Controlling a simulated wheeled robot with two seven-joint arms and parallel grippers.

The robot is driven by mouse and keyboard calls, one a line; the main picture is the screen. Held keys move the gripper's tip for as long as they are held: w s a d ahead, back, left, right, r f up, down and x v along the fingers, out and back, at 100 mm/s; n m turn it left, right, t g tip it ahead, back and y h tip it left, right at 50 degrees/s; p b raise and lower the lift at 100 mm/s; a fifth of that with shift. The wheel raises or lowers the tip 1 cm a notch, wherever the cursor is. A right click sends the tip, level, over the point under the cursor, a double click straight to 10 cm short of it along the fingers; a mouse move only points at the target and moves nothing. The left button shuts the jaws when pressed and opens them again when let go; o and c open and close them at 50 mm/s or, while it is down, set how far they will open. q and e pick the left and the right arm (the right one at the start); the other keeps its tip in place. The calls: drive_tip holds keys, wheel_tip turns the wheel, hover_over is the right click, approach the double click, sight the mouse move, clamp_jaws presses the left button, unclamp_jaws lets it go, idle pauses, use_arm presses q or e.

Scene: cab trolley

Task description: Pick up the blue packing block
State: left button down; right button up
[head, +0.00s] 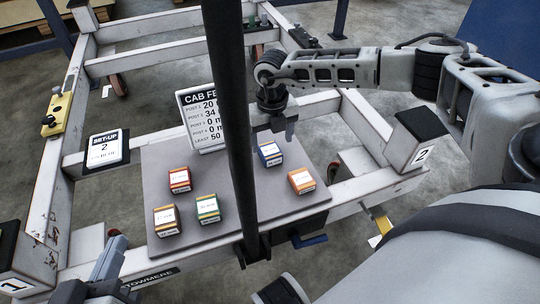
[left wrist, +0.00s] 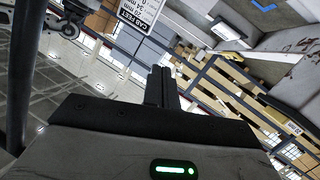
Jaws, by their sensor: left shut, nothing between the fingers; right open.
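The blue packing block (head: 269,153) stands on the grey board, toward its back, with a white label on its top. My right gripper (head: 284,131) reaches in from the right and hangs just above the blue block, its fingers pointing down and apart. I cannot tell whether the fingers touch the block. My left gripper (head: 112,250) is low at the left in the head view, shut and empty. Its shut fingers also show in the left wrist view (left wrist: 161,88), away from any block.
The grey board (head: 236,188) also holds a red block (head: 180,180), a yellow block (head: 166,220), a green block (head: 208,208) and an orange block (head: 301,181). A sign (head: 200,115) stands behind them. A dark upright post (head: 232,130) crosses the view left of the blue block.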

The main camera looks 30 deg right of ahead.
sight(271, 151)
drive_tip(key=shift+f, duration=0.4)
drive_tip(key=f, duration=0.1)
drive_tip(key=f+b, duration=0.1)
drive_tip(key=f, duration=0.1)
drive_tip(key=f+b, duration=0.1)
drive_tip(key=shift+w+f, duration=0.2)
drive_tip(key=shift+w, duration=0.1)
drive_tip(key=c, duration=1.1)
use_arm(q)
drive_tip(key=shift+w+d+r+n+t+h, duration=0.15)
drive_tip(key=shift+d+r+n+t+h, duration=0.2)
drive_tip(key=shift+r+n, duration=0.2)
use_arm(e)
drive_tip(key=shift+r, duration=0.15)
